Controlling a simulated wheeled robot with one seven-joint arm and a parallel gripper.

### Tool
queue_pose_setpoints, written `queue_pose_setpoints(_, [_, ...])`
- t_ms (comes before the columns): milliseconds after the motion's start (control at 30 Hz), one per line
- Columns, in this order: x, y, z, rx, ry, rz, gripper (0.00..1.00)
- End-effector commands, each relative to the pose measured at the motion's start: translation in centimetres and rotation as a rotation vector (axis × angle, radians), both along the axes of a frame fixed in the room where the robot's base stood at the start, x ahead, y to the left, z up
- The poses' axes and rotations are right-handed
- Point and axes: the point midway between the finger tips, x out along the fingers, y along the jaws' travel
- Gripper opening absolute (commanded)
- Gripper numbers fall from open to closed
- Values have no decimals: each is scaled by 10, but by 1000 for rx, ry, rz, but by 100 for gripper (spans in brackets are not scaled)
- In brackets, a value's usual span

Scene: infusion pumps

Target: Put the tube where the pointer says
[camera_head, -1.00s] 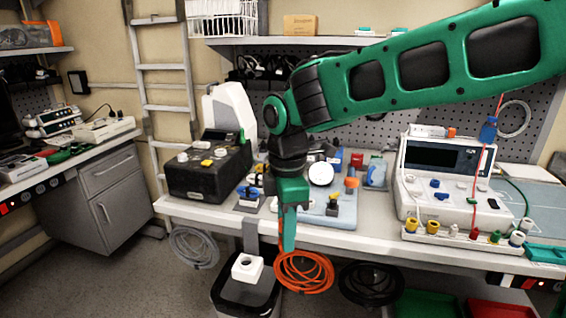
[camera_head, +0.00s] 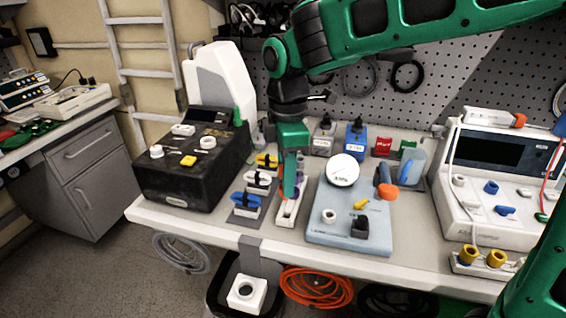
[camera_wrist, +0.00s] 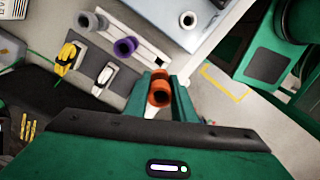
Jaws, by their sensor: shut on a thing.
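My gripper (camera_wrist: 160,92) is shut on an orange tube (camera_wrist: 158,96) with a dark open end. In the head view my gripper (camera_head: 290,192) points down over a narrow white rack (camera_head: 286,212); whether the tube touches the rack is unclear. A purple tube (camera_wrist: 126,46) and a grey tube (camera_wrist: 88,20) stand in the rack in the wrist view, with a dark empty hole (camera_wrist: 160,58) near them. A round white dial (camera_head: 342,170) stands on a blue-grey panel (camera_head: 330,234) to the right; its pointer is too small to read.
Yellow (camera_head: 267,160), white (camera_head: 258,180) and blue (camera_head: 246,199) clips sit left of the rack. A black box (camera_head: 190,165) stands farther left. Blue (camera_head: 356,138) and grey (camera_head: 323,138) bottles stand behind, and a white device (camera_head: 490,175) at right. A bin (camera_head: 220,292) is below the bench.

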Motion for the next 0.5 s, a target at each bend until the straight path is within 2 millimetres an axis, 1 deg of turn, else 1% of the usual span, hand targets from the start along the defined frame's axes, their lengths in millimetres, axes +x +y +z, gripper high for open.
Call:
queue_pose_setpoints(133, [0,-1,-3,0,0,-2,2])
queue_pose_setpoints(233, [0,-1,-10,-1,1,-1,2])
queue_pose_setpoints(500, [-1,2,-40,-1,3,3,2])
